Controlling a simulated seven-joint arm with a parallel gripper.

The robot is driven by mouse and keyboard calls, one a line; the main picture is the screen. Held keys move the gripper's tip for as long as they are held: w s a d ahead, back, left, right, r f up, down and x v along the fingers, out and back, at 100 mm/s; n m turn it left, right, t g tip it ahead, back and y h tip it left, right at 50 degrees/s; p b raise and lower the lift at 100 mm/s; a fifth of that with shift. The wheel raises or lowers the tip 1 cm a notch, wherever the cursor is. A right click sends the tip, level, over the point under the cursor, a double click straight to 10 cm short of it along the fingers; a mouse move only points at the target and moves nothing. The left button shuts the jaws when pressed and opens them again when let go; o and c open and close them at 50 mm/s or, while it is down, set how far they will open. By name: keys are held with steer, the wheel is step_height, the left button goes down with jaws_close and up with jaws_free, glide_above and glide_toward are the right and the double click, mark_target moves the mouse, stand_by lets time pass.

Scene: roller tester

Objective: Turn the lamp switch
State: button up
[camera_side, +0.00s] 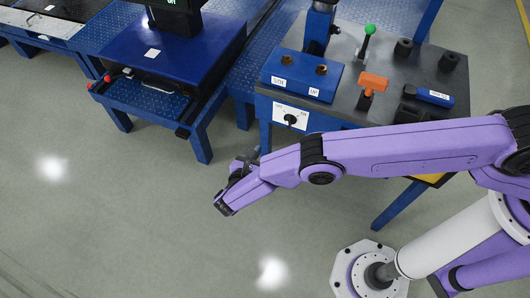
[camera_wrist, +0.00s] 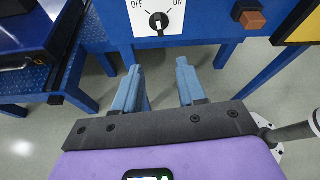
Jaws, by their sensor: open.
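The lamp switch (camera_side: 290,119) is a black rotary knob on a white plate (camera_side: 276,112) on the front of the blue bench. In the wrist view the knob (camera_wrist: 158,21) sits between the OFF and ON labels on the plate (camera_wrist: 175,8). A pale mark shows on the knob, but its exact pointing is too small to tell. My gripper (camera_side: 246,162) is in front of and below the plate, apart from the knob. In the wrist view my gripper (camera_wrist: 158,70) is open and empty, its two blue fingers apart below the knob.
A blue block with two brass sockets (camera_side: 306,74), an orange-handled part (camera_side: 373,84) and a green-knobbed lever (camera_side: 367,38) stand on the bench top. An orange-brown block (camera_wrist: 251,18) sits right of the switch. A blue machine (camera_side: 170,45) stands left. The floor in front is clear.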

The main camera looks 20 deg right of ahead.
steer(key=o, duration=0.6)
steer(key=shift+s+d+f+g, duration=0.1)
steer(key=shift+f+g, duration=0.2)
steer(key=shift+o, duration=0.2)
steer(key=s+f+m+g+y, duration=0.75)
steer(key=s+f+m, duration=0.6)
steer(key=f, duration=0.45)
steer(key=m+t+y, duration=0.3)
steer(key=m+t, duration=1.3)
steer(key=m, duration=1.6)
glide_toward(290, 125)
steer(key=w, duration=0.9)
steer(key=shift+f, duration=0.25)
